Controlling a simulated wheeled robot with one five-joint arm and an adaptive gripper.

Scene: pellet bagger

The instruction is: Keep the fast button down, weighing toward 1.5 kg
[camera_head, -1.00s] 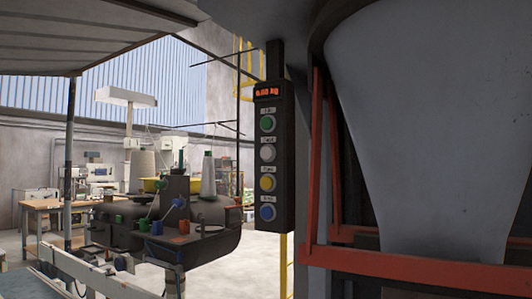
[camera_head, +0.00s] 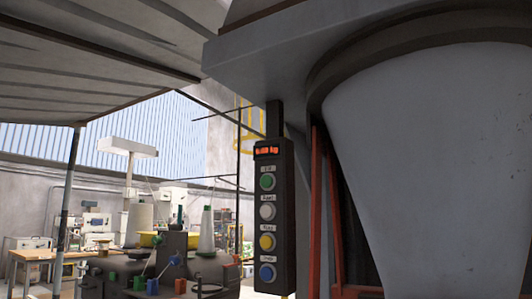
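A tall dark control box (camera_head: 285,220) hangs in the middle of the view. A small red display (camera_head: 267,150) tops it; its digits are blurred, and "0.00 kg" is a likely reading. Below are a green button (camera_head: 267,182), a white button (camera_head: 267,212), a yellow button (camera_head: 267,242) and a blue button (camera_head: 267,273). Each has a small label above it, too blurred to tell surely which is the fast button. A large grey bag or hopper (camera_head: 430,150) fills the right side. My gripper is not in view, and nothing is seen touching any button.
A red-orange post (camera_head: 318,210) stands between the box and the grey body. A sewing machine with a thread cone (camera_head: 207,232) is at lower left, in front of a wooden bench (camera_head: 38,256). A grey canopy (camera_head: 90,70) hangs overhead at left.

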